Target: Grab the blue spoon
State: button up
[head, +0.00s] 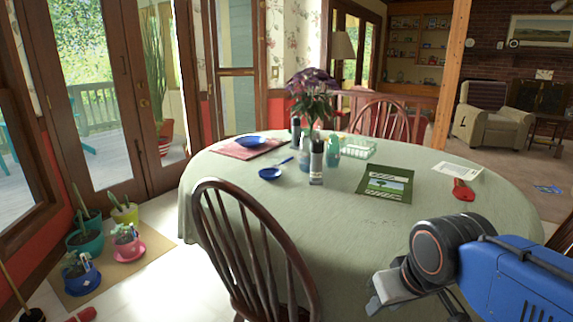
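The blue spoon (271,173) lies on the table with the green cloth (350,225), left of the middle of the tabletop. Its round bowl faces the near side and its thin handle points up and to the right. My gripper (386,290) is at the lower right of the head view, at the end of my blue arm, well to the right of the spoon and nearer the camera. Its grey fingers are partly visible, but I cannot tell whether they are open or shut. It is not touching the spoon.
A dark wooden chair (255,245) stands at the table's near left edge. Close to the spoon are a dark bottle (316,165), a blue bowl (250,141) and a flower vase (313,95). A green book (385,183) and a red object (463,190) lie to the right.

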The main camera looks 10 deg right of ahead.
aim_at(283, 163)
jog(key=j+u, duration=0.15)
jog(key=u, duration=0.25)
jog(key=j+u, duration=0.1)
jog(key=u, duration=0.25)
jog(key=j+u, duration=0.15)
jog(key=u, duration=0.25)
jog(key=i+j, duration=0.25)
jog(key=i, duration=0.2)
jog(key=i+j+u, duration=0.1)
jog(key=i+j, duration=0.2)
jog(key=i+j+u, duration=0.1)
jog(key=i+j, duration=0.15)
jog(key=i, duration=0.3)
